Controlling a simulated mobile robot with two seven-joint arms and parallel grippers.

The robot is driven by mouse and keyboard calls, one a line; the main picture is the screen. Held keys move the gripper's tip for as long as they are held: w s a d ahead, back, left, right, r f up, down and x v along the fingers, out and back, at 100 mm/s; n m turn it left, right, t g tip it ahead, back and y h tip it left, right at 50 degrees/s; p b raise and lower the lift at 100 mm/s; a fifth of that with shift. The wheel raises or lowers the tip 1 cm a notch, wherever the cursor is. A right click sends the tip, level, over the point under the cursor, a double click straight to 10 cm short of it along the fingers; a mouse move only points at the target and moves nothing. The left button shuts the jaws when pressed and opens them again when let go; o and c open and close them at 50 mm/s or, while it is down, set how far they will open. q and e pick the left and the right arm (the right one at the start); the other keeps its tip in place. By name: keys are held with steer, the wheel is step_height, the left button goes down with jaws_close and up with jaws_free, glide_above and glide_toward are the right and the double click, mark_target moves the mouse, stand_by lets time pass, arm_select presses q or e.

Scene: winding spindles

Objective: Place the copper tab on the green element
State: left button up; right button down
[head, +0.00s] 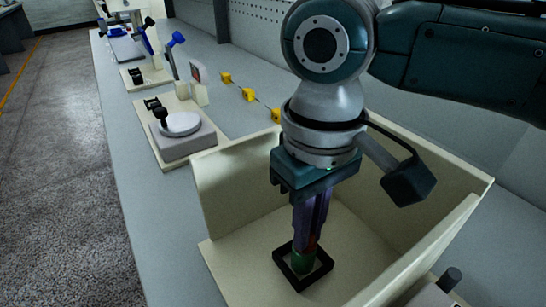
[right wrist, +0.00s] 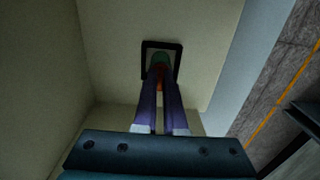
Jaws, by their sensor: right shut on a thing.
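The green element (head: 301,262) stands inside a square black frame (head: 283,270) on the floor of a cream box. It also shows in the right wrist view (right wrist: 160,59), just beyond my fingertips. My right gripper (head: 310,236) points down over it, its purple fingers shut on the copper tab (head: 312,248). The orange-red tab shows between the fingertips in the right wrist view (right wrist: 159,84), mostly hidden by them. The tab is right at the green element; I cannot tell whether they touch. My left gripper is not in view.
The cream box (head: 238,175) has raised walls around my right gripper. A grey block with a white disc (head: 181,124) stands on the bench to the left. Several yellow blocks (head: 248,95) lie behind. A dark knob (head: 449,279) is at the lower right.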

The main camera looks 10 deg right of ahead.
steer(key=shift+f, duration=0.15)
steer(key=c, duration=1)
jaws_free()
steer(key=shift+r+p, duration=0.6)
steer(key=shift+r, duration=3.3)
